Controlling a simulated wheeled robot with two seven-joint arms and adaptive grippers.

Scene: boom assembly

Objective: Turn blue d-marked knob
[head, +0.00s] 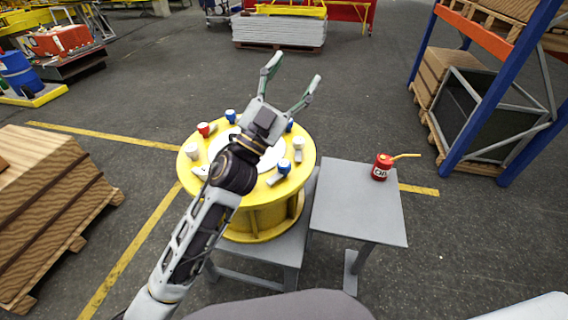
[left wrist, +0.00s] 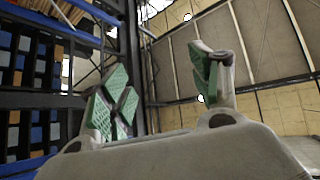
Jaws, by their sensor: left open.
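A round yellow boom base (head: 262,215) stands on a grey table. Knobs with coloured caps sit around its top. I see blue caps at the back left (head: 230,115), front right (head: 284,167) and right rear (head: 289,126); the last is partly hidden by my arm. Their letters are too small to read, so I cannot tell which is d-marked. My left gripper (head: 293,76) is open and empty, raised above the base, its fingers pointing up and away from the knobs. The left wrist view shows its green-padded fingers (left wrist: 163,88) apart with nothing between them. My right gripper is not in view.
A red can with a yellow spout (head: 380,170) stands on the small grey side table (head: 350,215). A red-capped knob (head: 204,129) and white-capped knobs (head: 298,143) share the yellow top. A wooden stack (head: 40,190) is at left, a blue-orange rack (head: 500,85) at right.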

